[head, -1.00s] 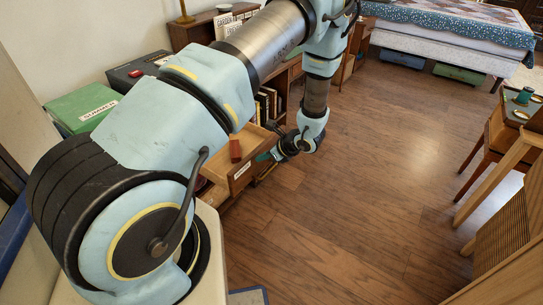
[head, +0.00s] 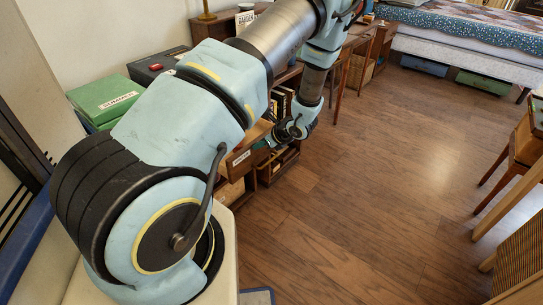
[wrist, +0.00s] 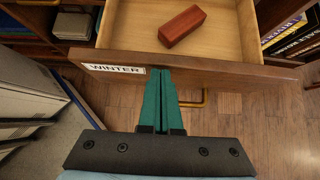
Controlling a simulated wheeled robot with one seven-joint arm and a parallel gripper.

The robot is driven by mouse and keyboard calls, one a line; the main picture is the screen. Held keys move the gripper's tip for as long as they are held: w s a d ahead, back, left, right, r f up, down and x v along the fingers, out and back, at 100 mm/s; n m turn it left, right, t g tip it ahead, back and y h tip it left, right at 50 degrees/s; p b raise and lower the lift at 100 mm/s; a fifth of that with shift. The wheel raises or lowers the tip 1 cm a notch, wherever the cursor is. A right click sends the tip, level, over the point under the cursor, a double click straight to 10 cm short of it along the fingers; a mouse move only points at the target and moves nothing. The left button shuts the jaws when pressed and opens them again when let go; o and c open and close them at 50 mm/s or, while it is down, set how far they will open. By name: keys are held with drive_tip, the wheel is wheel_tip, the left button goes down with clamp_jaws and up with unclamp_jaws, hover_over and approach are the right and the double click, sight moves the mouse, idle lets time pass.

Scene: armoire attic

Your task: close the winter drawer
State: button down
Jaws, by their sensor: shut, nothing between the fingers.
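The winter drawer shows in the wrist view, pulled out, with a white WINTER label (wrist: 115,68) on its wooden front (wrist: 235,71). A brass pull (wrist: 204,98) sticks out from the front. A red-brown block (wrist: 182,26) lies inside. My gripper (wrist: 160,73) has its green fingers shut together, empty, with the tips at the drawer front just right of the label. I cannot tell whether they touch it. In the head view the drawer front (head: 240,159) is partly hidden by my arm, with my gripper (head: 269,142) beside it.
Books (wrist: 288,35) stand on a shelf right of the drawer. A green box (head: 104,98) and a black box (head: 157,66) sit on top at the left. Open wooden floor (head: 370,180) lies to the right, with a chair (head: 515,250) at the far right.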

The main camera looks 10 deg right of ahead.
drive_tip(key=w+a+b, duration=0.3)
drive_tip(key=w+a, duration=1.2)
drive_tip(key=w, duration=0.1)
drive_tip(key=shift+a+b, duration=0.15)
drive_tip(key=shift+b, duration=0.15)
